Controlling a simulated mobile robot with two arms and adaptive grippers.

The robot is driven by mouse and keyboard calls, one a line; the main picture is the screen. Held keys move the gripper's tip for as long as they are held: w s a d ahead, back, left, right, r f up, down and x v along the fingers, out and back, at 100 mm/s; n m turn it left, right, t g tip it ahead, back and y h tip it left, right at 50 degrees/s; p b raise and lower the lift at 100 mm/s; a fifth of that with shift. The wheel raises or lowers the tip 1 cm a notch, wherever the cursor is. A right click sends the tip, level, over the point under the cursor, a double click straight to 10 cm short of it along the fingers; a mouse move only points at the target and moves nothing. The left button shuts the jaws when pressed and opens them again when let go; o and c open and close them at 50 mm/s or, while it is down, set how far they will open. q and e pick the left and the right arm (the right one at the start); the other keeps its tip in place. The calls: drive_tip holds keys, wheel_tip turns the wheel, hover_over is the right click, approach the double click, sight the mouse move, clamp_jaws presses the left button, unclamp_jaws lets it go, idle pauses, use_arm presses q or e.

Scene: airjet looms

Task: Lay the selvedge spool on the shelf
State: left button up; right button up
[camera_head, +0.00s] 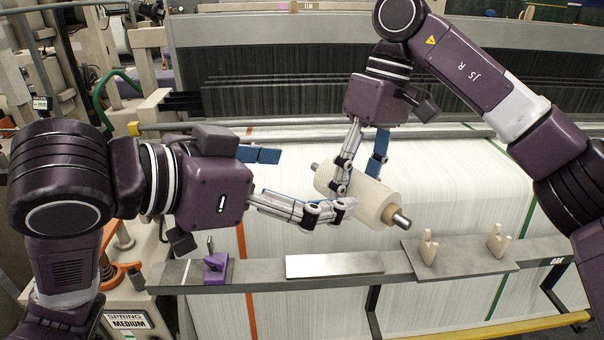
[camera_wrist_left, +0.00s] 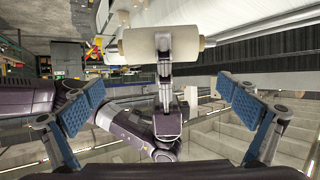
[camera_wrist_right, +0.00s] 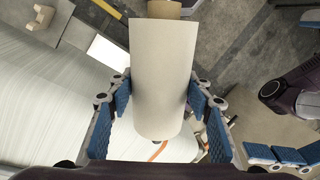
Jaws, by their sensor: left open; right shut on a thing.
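The selvedge spool (camera_head: 374,200) is a cream cylinder with a metal core end poking out on each side. It is in the air above the front shelf (camera_head: 410,279), lying slantwise. My right gripper (camera_head: 358,168) comes down from above and is shut on its middle; in the right wrist view the spool (camera_wrist_right: 163,75) lies between the blue pads. My left gripper (camera_head: 300,182) is open and empty, just left of the spool, its nearer finger in front of the spool's left part. In the left wrist view the spool (camera_wrist_left: 190,45) is beyond the spread pads.
The grey shelf runs along the front of the white warp sheet (camera_head: 290,220). On it are two cream forked holders (camera_head: 428,247) at the right, a bare pale plate (camera_head: 333,264) in the middle and a purple block (camera_head: 215,266) at the left.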

sight(355, 178)
use_arm(q)
drive_tip(key=x, duration=1.1)
drive_tip(key=shift+w+d+f, duration=0.1)
drive_tip(key=shift+w+d, duration=0.05)
drive_tip(key=shift+c, duration=0.3)
drive_tip(key=c, duration=1)
use_arm(e)
drive_tip(key=shift+r, duration=0.1)
use_arm(q)
drive_tip(key=shift+c, duration=0.2)
use_arm(e)
drive_tip(key=o, duration=1.5)
